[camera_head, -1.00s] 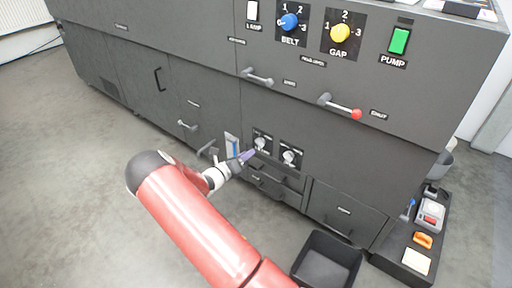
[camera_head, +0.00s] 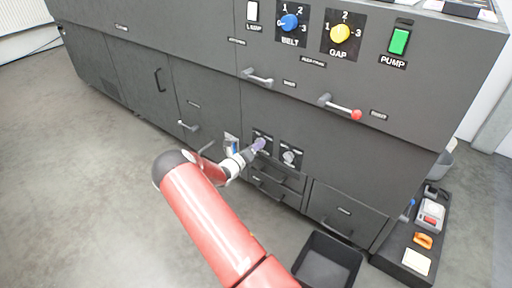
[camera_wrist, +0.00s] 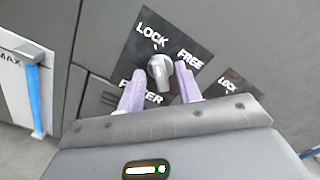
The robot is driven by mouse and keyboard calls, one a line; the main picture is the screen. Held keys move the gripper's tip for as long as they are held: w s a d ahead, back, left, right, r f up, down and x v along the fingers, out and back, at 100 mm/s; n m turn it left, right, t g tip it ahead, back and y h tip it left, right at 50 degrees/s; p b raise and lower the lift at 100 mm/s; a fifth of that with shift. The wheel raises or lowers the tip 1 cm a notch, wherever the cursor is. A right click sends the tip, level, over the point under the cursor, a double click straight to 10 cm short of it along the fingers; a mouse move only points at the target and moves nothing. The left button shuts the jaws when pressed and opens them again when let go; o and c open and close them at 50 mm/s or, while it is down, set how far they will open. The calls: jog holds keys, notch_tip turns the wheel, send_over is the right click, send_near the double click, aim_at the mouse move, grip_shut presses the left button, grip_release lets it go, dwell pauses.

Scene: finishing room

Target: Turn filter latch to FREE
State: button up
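The filter latch (camera_wrist: 160,72) is a small grey knob on a dark plate (camera_wrist: 188,40) marked LOCK at the top, FREE at the right and FILTER below. Its upper end appears to point toward LOCK. My gripper (camera_wrist: 160,67) is open, its two purple fingertips on either side of the knob. Whether they touch it I cannot tell. In the head view my gripper (camera_head: 257,146) is at the cabinet front and covers much of the latch.
A similar latch (camera_head: 290,156) sits just to the right, with its own LOCK label (camera_wrist: 238,86). A gauge with a blue strip (camera_wrist: 35,95) is at the left. Drawers (camera_head: 275,186) are below. A black bin (camera_head: 327,262) stands on the floor.

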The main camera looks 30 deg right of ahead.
grip_shut()
jog(key=shift+f+m+b, duration=0.15)
jog(key=shift+m+b, duration=6)
jog(key=shift+m, duration=2.75)
grip_release()
